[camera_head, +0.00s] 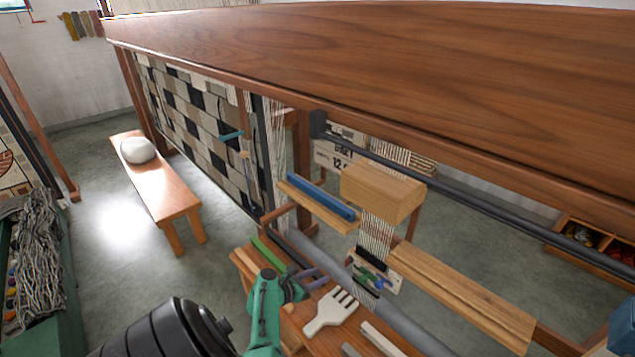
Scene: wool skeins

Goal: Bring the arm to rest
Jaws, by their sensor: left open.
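My left arm comes in at the bottom, left of centre. My left gripper (311,278) is open, with its two fingers a little apart over the wooden bench top (290,328). I see nothing held between the fingers. A pale wooden comb-like fork (331,312) lies on the bench just right of the gripper. Whether the fingers touch anything below cannot be told. My right gripper does not show.
A large wooden loom beam (400,50) spans the top, with a checked weaving (200,120) below it. A grey bar (400,322) runs beside the bench. Grey floor (110,260) is open there.

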